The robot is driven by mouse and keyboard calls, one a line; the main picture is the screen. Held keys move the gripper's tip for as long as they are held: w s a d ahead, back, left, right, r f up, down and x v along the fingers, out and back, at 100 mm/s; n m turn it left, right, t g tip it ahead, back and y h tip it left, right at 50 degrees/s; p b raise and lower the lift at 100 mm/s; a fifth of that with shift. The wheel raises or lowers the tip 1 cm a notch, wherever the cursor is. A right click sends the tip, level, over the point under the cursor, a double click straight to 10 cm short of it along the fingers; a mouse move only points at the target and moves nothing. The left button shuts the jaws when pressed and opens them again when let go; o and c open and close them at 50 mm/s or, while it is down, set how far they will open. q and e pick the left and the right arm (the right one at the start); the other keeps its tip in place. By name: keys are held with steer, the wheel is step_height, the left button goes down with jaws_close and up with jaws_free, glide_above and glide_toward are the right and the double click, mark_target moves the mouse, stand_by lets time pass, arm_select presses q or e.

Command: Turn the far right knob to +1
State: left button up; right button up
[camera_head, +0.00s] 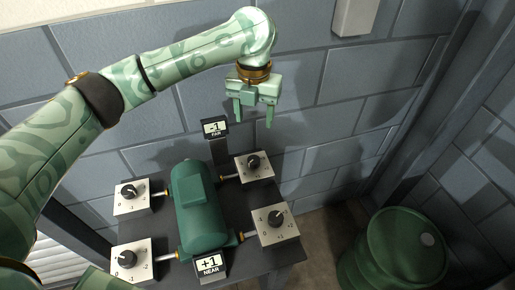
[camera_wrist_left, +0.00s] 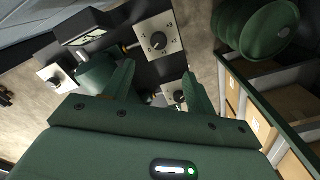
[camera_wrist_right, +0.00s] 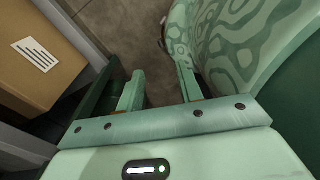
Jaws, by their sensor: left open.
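The far right knob (camera_head: 254,161) is a black knob on a pale square plate with printed numbers. It also shows in the left wrist view (camera_wrist_left: 158,40); its exact setting is too small to read surely. The FAR sign (camera_head: 214,127) behind the green casing (camera_head: 200,205) reads -1. My right gripper (camera_wrist_right: 158,72) is open and empty, away from the knobs.
The near right knob (camera_head: 276,217), far left knob (camera_head: 129,192) and near left knob (camera_head: 127,259) sit on similar plates around the casing. The NEAR sign (camera_head: 210,265) reads +1. A green barrel (camera_head: 395,250) stands at right. A cardboard box (camera_wrist_right: 38,58) is beside my right gripper.

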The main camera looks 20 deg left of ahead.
arm_select(q)
steer(key=b, duration=0.3)
glide_above(253, 159)
step_height(253, 159, down, 7)
steer(key=shift+s+d+r, duration=0.1)
steer(key=shift+s, duration=0.05)
step_height(253, 159, down, 8)
steer(key=b, duration=0.3)
steer(key=shift+r, duration=0.15)
steer(key=shift+w+f, duration=0.2)
steer(key=shift+f, duration=0.1)
arm_select(e)
steer(key=s+f, duration=0.3)
steer(key=f, duration=0.3)
steer(key=shift+f+g, duration=0.25)
steer(key=shift+g, duration=0.05)
arm_select(q)
steer(key=shift+s, duration=0.1)
arm_select(e)
steer(key=shift+s, duration=0.1)
arm_select(q)
steer(key=shift+c, duration=0.7)
steer(key=shift+r, duration=0.1)
steer(key=c, duration=0.9)
arm_select(e)
steer(key=shift+s, duration=0.1)
